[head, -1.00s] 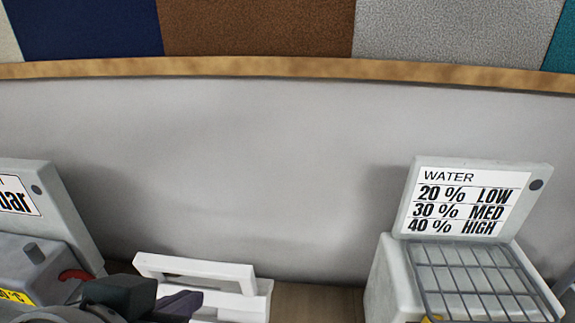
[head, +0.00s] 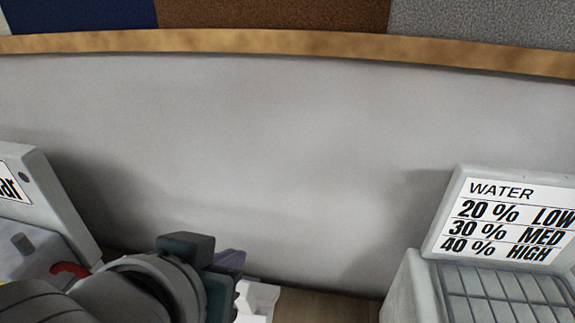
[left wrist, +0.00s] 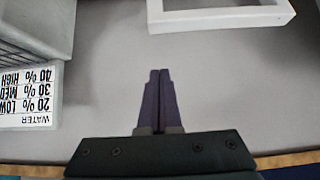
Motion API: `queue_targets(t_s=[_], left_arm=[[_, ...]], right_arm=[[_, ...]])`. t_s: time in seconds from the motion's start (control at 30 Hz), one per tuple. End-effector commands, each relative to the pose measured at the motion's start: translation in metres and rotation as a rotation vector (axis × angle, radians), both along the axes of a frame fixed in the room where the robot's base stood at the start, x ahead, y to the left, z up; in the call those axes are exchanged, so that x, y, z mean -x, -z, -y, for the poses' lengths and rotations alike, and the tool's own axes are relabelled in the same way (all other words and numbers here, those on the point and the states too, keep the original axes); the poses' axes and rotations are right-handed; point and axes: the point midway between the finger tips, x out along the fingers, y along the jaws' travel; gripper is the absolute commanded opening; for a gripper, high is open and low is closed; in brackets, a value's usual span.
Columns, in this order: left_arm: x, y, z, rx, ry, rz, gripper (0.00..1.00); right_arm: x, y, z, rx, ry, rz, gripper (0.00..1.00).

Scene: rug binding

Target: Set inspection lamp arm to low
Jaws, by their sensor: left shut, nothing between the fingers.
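No part that I can surely name as the inspection lamp or its arm shows. A white frame-like piece (head: 258,298) stands at the bottom middle of the head view, mostly hidden behind my left gripper (head: 231,262). In the left wrist view a white frame (left wrist: 222,17), likely the same piece, lies at the top right. My left gripper's purple fingers (left wrist: 159,75) are together, shut and empty, apart from the white frame in that view. My right gripper is in neither view.
A grey box with a wire rack (head: 505,292) and a WATER sign (head: 510,222) stands at the right. A grey machine with a red hook-shaped part (head: 68,270) is at the left. Behind is a pale wall panel (head: 260,150) with a wooden edge (head: 260,42).

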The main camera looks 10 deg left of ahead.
Motion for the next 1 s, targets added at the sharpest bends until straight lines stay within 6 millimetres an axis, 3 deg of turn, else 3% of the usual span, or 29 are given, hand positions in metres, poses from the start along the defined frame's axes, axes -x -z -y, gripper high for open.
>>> queue_targets(t_s=[0.5, 0.7, 1.0], left_arm=[[-0.061, 0.054, 0.002, -0.001, -0.001, -0.001, 0.00], [-0.030, 0.056, 0.001, 0.000, 0.000, -0.003, 0.00], [-0.020, 0.060, 0.000, 0.000, 0.000, 0.000, 0.00]], right_arm=[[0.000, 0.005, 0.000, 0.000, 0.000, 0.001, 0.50], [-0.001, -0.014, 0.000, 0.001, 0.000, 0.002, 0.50], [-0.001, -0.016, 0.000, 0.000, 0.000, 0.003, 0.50]])
